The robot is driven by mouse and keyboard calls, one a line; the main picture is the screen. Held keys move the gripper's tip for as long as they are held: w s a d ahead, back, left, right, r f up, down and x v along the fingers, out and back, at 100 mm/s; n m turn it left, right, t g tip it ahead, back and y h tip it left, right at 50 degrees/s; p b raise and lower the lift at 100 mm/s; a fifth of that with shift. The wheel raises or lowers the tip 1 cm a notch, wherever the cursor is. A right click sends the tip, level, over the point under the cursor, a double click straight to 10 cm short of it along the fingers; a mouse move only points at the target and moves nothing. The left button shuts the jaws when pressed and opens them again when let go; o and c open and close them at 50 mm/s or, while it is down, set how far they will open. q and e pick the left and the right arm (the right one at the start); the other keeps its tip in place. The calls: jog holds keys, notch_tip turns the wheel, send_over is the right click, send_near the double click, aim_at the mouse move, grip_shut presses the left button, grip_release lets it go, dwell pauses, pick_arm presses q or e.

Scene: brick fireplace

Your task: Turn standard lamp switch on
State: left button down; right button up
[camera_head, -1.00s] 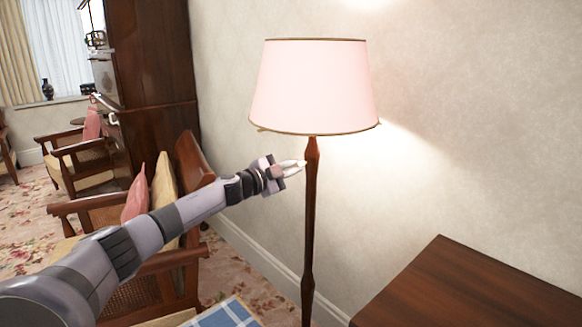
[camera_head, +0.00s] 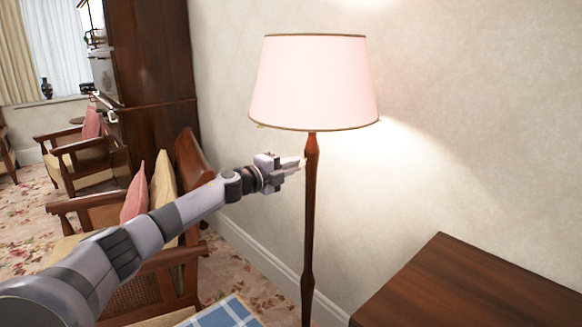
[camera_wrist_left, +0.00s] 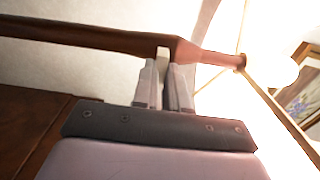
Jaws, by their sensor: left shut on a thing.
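The standard lamp has a pink shade (camera_head: 314,84) that glows and lights the wall beside it. Its dark wooden post (camera_head: 309,225) stands upright below the shade. My left gripper (camera_head: 297,163) is at the upper post, just under the shade, coming from the left. In the left wrist view my left gripper (camera_wrist_left: 165,80) is shut on a small pale switch (camera_wrist_left: 163,53) at the post (camera_wrist_left: 100,38). Most of the switch is hidden between the fingertips. My right gripper is in no view.
A dark wooden table (camera_head: 465,285) stands at the lower right. A wooden armchair (camera_head: 165,250) with a pink cushion (camera_head: 135,193) is behind my left arm. A blue checked cloth (camera_head: 225,313) shows at the bottom. The wall is close behind the lamp.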

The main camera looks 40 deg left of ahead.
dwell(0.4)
pick_arm(q)
jog(key=c, duration=1.2)
grip_release()
jog(key=shift+o, duration=0.2)
jog(key=shift+s, duration=0.1)
jog(key=s+b, duration=0.2)
jog(key=s, duration=0.5)
jog(key=shift+a, duration=0.3)
